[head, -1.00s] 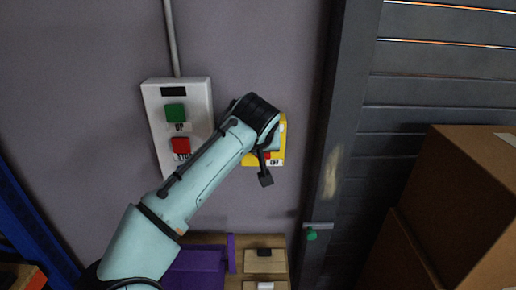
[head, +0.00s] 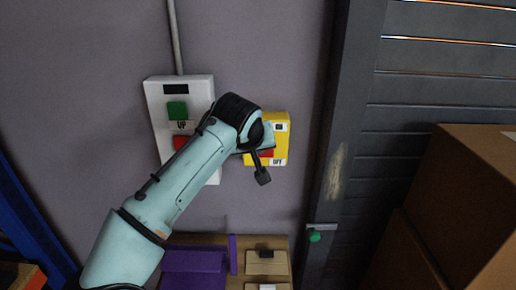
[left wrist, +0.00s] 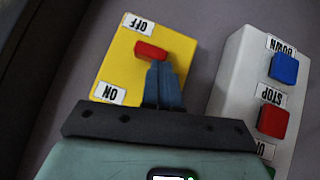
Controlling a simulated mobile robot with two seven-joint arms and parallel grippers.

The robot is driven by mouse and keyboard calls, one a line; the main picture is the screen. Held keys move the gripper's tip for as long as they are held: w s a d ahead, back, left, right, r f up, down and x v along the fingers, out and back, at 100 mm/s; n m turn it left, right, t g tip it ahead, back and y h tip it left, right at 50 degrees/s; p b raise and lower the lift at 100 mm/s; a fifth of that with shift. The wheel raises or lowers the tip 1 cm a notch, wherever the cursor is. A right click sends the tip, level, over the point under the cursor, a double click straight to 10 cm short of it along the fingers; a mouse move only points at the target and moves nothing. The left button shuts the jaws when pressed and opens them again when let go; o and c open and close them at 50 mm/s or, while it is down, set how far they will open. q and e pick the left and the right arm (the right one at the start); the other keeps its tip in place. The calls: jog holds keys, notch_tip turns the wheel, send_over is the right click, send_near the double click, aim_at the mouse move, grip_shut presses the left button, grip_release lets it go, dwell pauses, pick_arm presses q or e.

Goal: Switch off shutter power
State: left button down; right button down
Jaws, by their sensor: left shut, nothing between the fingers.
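The shutter power switch is a yellow box (head: 283,144) on the wall, with ON at its top and OFF at its bottom. Its red handle (head: 266,153) sits at the OFF end. The left wrist view shows the box (left wrist: 117,66) upside down, with the red handle (left wrist: 149,49) beside the OFF label. My left gripper (left wrist: 160,72) is shut and empty, its fingertips right at the handle's edge; I cannot tell whether they touch. In the head view my arm covers part of the box's left side. My right gripper is not in view.
A white control box (head: 154,97) with a green UP button and a red button is left of the switch; the wrist view also shows its blue DOWN button (left wrist: 284,69). The grey shutter (head: 440,60) and cardboard boxes (head: 480,175) stand right. A purple bin (head: 194,262) is below.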

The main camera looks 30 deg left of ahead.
pick_arm(q)
jog(key=shift+s+a+f+n+t+h+b, duration=0.15)
jog(key=shift+a+f+n+t+h+b, duration=0.15)
jog(key=shift+t+h+b, duration=0.3)
jog(key=shift+s+a+f+n+t+h+b, duration=0.1)
jog(key=shift+a+f+n+t+h+b, duration=0.2)
jog(key=shift+b, duration=0.45)
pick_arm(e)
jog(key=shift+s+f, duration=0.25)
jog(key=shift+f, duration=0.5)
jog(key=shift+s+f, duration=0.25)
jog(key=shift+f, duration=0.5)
pick_arm(q)
jog(key=shift+s+f+n+t+h+b, duration=0.1)
jog(key=shift+f+n+t+h+b, duration=0.1)
jog(key=shift+n+t+h+b, duration=0.4)
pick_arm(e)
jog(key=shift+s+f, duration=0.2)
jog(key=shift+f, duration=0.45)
pick_arm(q)
jog(key=shift+a+f+b, duration=0.1)
jog(key=shift+f+b, duration=0.05)
jog(key=shift+b, duration=0.25)
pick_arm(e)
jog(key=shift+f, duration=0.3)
